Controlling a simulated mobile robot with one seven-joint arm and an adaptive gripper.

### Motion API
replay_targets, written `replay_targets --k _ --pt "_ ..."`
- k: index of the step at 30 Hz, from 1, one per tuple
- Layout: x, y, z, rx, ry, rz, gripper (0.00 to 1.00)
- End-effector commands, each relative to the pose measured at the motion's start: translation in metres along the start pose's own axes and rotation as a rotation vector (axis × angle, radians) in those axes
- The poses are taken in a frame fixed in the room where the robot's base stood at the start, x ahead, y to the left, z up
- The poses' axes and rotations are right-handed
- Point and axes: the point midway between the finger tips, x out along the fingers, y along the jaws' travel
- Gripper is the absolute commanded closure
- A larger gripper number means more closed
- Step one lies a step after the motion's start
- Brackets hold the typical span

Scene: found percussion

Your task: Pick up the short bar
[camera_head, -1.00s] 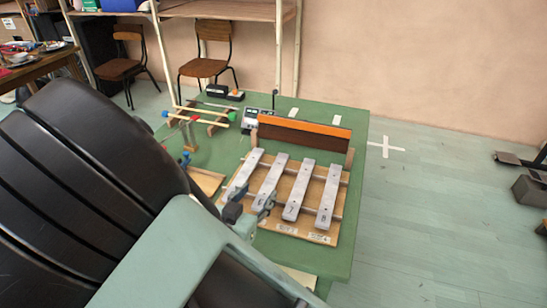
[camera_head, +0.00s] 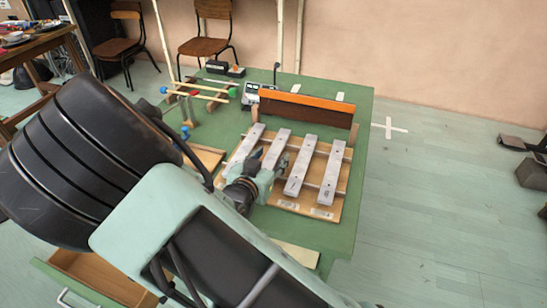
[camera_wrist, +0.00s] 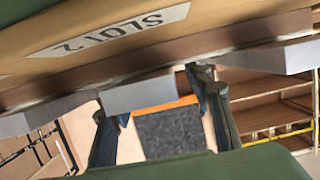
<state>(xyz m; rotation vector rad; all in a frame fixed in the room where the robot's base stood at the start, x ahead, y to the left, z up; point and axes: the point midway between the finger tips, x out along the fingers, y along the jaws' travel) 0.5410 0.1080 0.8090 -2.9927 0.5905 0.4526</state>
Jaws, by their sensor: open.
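Several grey metal bars lie side by side across rails on a wooden board (camera_head: 330,213). They are the leftmost bar (camera_head: 243,147), the second bar (camera_head: 279,142), the third bar (camera_head: 301,165) and the rightmost bar (camera_head: 330,175). I cannot tell for sure which is the short bar. My gripper (camera_head: 268,163) is open over the near part of the second bar and hides that part. In the wrist view, a bar end (camera_wrist: 143,92) shows between the two spread fingers, beside a "SLOT 2" label (camera_wrist: 115,30); contact is not clear.
An orange-topped dark panel (camera_head: 305,108) stands behind the bars. A small box with dials (camera_head: 252,94) and a rack with coloured-ended sticks (camera_head: 200,95) are on the green table (camera_head: 345,228). An open drawer (camera_head: 100,278) juts out at lower left.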

Motion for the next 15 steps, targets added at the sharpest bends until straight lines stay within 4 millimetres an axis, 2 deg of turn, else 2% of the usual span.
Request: replay_targets --k 7,15 --pt "0.0021 -0.0001 -0.0002 0.0 0.0 0.0 0.54" --pt "0.0018 -0.0002 -0.0003 0.0 0.0 0.0 0.82"
